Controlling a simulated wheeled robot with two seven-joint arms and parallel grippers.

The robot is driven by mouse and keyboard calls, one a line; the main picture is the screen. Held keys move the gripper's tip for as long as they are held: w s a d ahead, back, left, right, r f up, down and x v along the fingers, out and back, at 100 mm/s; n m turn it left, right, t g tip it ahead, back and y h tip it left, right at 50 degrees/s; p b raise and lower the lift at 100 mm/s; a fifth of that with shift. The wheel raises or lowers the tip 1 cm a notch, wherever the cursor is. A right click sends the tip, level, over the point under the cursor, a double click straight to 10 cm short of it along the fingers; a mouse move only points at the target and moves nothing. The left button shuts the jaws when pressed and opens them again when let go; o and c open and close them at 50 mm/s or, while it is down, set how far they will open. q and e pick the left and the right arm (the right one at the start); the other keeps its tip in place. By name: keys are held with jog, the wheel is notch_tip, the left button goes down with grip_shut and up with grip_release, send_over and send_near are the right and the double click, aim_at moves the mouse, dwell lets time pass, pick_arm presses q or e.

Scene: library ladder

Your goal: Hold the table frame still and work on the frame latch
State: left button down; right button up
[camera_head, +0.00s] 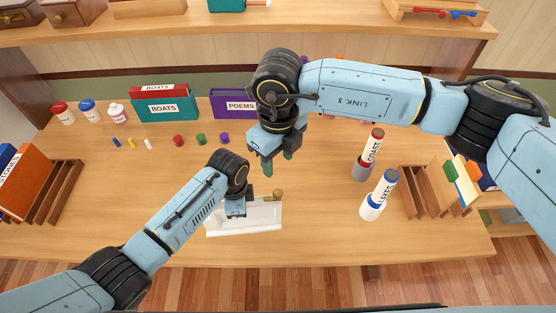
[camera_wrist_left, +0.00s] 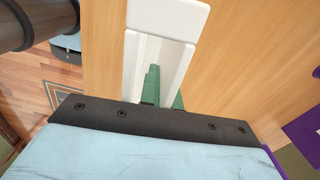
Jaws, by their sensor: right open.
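The white table frame (camera_head: 262,222) lies near the front edge of the table, and part of it shows in the left wrist view (camera_wrist_left: 168,14). A small brass knob (camera_head: 278,194), seemingly the frame latch, sits at its far right corner. My left gripper (camera_head: 236,213) is down at the frame; in the left wrist view its green fingers (camera_wrist_left: 165,95) stand on both sides of a white bar and look shut on it. Finger contact is partly hidden. My right gripper (camera_head: 277,163) is open and empty, behind the knob and apart from it.
Two labelled tubes, COAST (camera_head: 371,150) and LAKES (camera_head: 381,190), stand to the right beside a wooden rack (camera_head: 412,190). The BOATS box (camera_head: 165,108) and POEMS box (camera_head: 232,104) stand at the back. Small coloured pegs and jars are at back left.

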pick_arm(q)
jog(key=c, duration=1.5)
grip_release()
jog(key=shift+c, duration=0.2)
jog(key=shift+r, duration=0.1)
